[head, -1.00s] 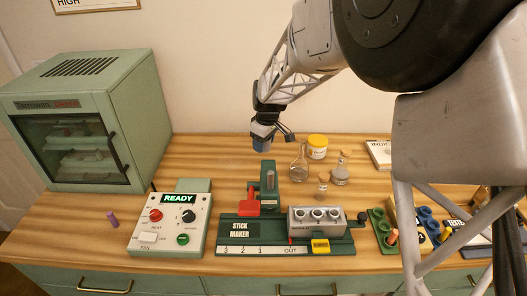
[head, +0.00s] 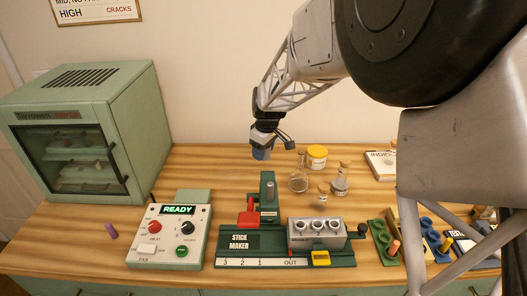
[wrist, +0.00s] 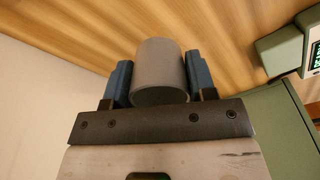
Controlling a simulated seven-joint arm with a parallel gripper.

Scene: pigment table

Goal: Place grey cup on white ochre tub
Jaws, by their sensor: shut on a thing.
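My gripper (head: 262,153) hangs in the air above the back of the table, to the left of the white tub in the head view. In the wrist view the grey cup (wrist: 160,68) sits between the two blue fingers of my gripper (wrist: 158,85), which are shut on it. In the head view the cup is hard to tell apart from the fingers. The white ochre tub (head: 316,163), with a yellow lid and a yellow band, stands upright at the back of the table. The cup is apart from the tub.
Glass flasks (head: 298,181) and (head: 340,183) stand just in front of the tub, with a small corked bottle (head: 323,196) nearer. The green stick maker (head: 268,242) is in front. A control box (head: 170,235) and green oven (head: 85,130) stand left.

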